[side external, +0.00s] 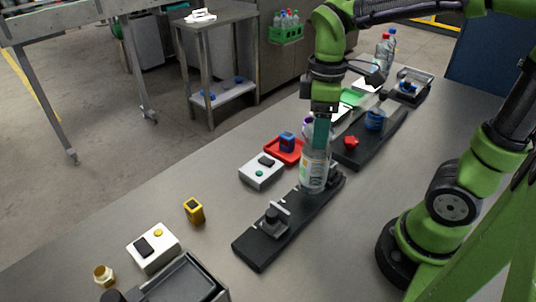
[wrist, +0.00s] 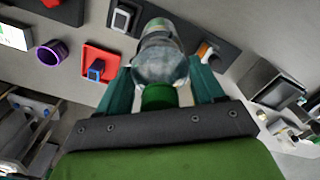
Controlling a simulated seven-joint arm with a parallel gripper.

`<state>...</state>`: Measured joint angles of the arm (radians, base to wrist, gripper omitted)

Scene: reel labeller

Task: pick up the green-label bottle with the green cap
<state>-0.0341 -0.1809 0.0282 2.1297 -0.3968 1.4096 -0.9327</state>
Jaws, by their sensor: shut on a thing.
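A clear bottle (side external: 314,172) with a pale label stands upright between the teal fingers of my gripper (side external: 320,134). In the wrist view the bottle (wrist: 160,62) shows its green cap (wrist: 157,97) nearest the camera, with one finger of my gripper (wrist: 160,80) on each side. My gripper is shut on this bottle. Its base is at the far end of a black rail fixture (side external: 262,243); I cannot tell whether it touches. The fingers hide its upper part in the side view.
A red tray (side external: 272,152) with a blue block (side external: 287,141) and a white button box (side external: 262,170) lie left of the bottle. A second black fixture (side external: 355,153) with a red knob is close on the right. Other bottles (side external: 382,52) stand at the back.

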